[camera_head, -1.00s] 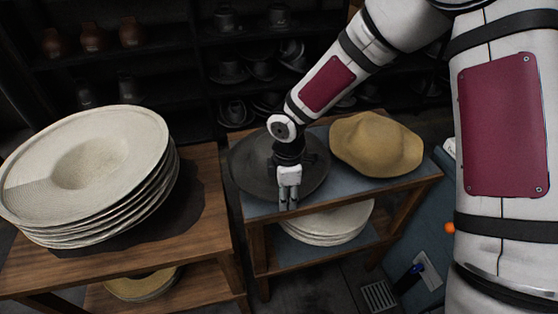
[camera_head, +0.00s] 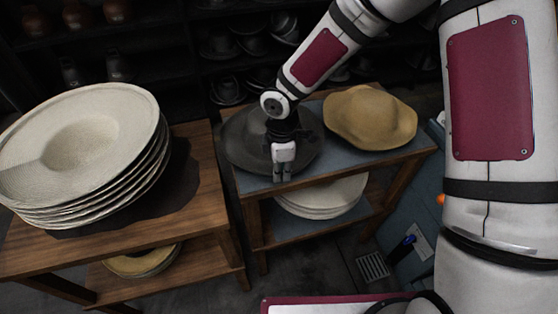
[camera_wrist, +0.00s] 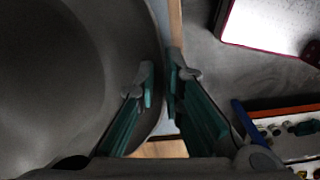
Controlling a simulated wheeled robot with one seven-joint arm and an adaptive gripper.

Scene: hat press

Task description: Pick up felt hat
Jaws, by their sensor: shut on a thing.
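The dark grey felt hat (camera_head: 242,145) lies on the blue-topped wooden stand, left of a tan hat. In the wrist view the hat (camera_wrist: 95,75) fills the left side, with its crown as a large round shape and its brim edge running down to the fingers. My gripper (camera_head: 281,178) points down at the hat's near brim. In the wrist view my gripper (camera_wrist: 161,82) is closed on the brim edge, one finger on each side. My wrist hides part of the hat in the head view.
The tan hat (camera_head: 370,117) sits close by on the same stand (camera_head: 335,165). Pale hats (camera_head: 315,200) lie on its lower shelf. A stack of cream straw hats (camera_head: 80,150) is on the wooden table (camera_head: 195,220) at left. Dark shelves stand behind.

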